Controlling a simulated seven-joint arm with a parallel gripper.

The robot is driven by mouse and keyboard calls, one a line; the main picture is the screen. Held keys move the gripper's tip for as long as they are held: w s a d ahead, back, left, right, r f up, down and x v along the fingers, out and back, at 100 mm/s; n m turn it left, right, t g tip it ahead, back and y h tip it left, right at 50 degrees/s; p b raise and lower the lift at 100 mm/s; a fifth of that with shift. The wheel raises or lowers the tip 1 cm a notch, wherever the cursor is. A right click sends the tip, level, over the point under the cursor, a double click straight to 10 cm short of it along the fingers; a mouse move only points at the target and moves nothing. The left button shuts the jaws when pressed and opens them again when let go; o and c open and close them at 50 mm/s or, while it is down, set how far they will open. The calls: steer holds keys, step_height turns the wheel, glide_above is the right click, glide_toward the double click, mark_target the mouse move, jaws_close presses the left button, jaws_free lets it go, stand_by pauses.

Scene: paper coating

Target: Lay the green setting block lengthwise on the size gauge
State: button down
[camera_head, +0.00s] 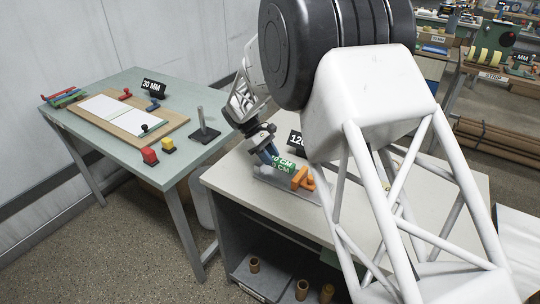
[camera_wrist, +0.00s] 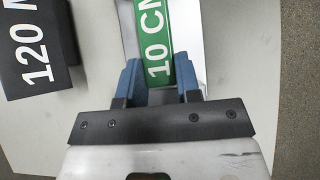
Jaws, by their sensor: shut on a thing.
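The green setting block (camera_head: 284,161), lettered "10 CM" in white, is between the blue fingers of my gripper (camera_head: 268,157). In the wrist view the green block (camera_wrist: 156,42) runs away from my gripper (camera_wrist: 159,75), which is shut on its near end. The block's far end is out of that view. Below it lies a pale metal strip (camera_wrist: 188,22), apparently the size gauge, running nearly the same way. In the head view the grey gauge (camera_head: 271,177) lies under the block with an orange part (camera_head: 303,179) at its right. I cannot tell whether block and gauge touch.
A black "120 MM" sign (camera_wrist: 36,47) stands left of the block in the wrist view. The pale bench top (camera_wrist: 95,20) is clear between them. A second table (camera_head: 110,92) at the left holds a board, coloured blocks and a post (camera_head: 202,122).

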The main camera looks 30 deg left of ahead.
steer(key=shift+f, duration=0.55)
steer(key=c, duration=0.7)
jaws_free()
steer(key=shift+c, duration=0.2)
steer(key=shift+r, duration=0.15)
steer(key=shift+r, duration=3.8)
steer(key=w+d+r+n+t, duration=0.2)
steer(key=w+d+n, duration=0.1)
steer(key=w+d, duration=0.6)
steer(key=w+d+r+n+t, duration=0.1)
steer(key=w+d+n+t, duration=0.2)
steer(key=w+d, duration=0.7)
steer(key=shift+w+d+r, duration=0.25)
steer(key=shift+d+r, duration=0.1)
steer(key=shift+d, duration=0.95)
